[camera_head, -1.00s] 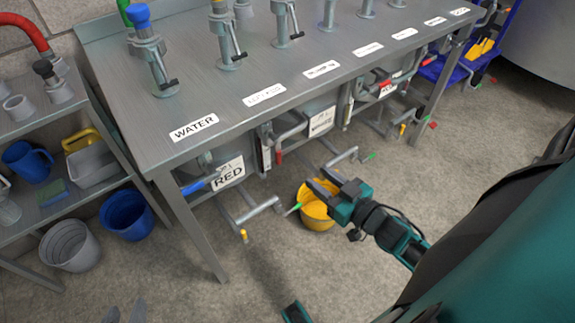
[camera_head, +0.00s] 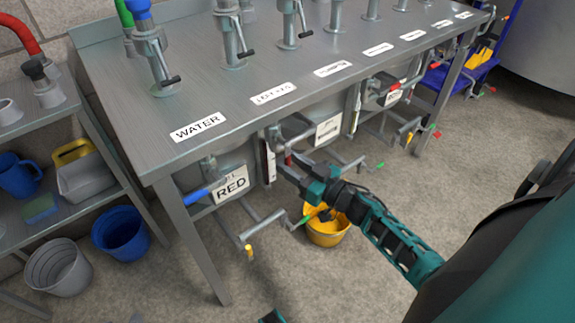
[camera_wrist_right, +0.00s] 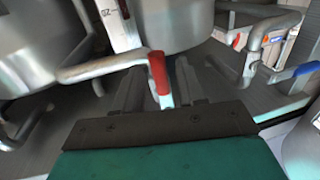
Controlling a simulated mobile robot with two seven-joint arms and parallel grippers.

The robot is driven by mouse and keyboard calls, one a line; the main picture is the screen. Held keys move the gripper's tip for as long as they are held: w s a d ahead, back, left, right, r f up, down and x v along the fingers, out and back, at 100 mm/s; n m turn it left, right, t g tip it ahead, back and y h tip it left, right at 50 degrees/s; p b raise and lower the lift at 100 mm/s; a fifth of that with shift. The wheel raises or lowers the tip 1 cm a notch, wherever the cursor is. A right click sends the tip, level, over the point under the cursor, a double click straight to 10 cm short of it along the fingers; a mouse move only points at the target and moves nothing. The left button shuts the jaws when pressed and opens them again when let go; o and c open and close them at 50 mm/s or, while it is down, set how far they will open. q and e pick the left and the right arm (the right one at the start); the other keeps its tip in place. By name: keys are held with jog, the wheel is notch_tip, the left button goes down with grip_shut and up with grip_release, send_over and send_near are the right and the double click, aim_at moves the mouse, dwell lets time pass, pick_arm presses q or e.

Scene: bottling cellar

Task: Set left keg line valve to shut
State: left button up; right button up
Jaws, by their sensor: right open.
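Kegs stand under the bench; the left one bears the label RED (camera_head: 232,184). A blue-handled lever (camera_head: 197,197) is beside this label and also shows at the right of the wrist view (camera_wrist_right: 303,69). A red-handled lever (camera_head: 289,159) shows further right, below the bench edge, partly hidden by my right gripper (camera_head: 287,173). In the right wrist view this red handle (camera_wrist_right: 158,73) lies between the open fingers (camera_wrist_right: 158,92); contact cannot be told. Which lever is the left keg line valve is not readable.
The steel bench (camera_head: 235,105) overhangs the kegs. Pipe stubs stick out low, one with a yellow end (camera_head: 249,251). A yellow bowl (camera_head: 326,233) is on the floor below my right arm. Buckets and a shelf stand at left. The floor at front is clear.

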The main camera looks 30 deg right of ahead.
jog(key=shift+x, duration=0.9)
jog(key=shift+c, duration=0.2)
grip_shut()
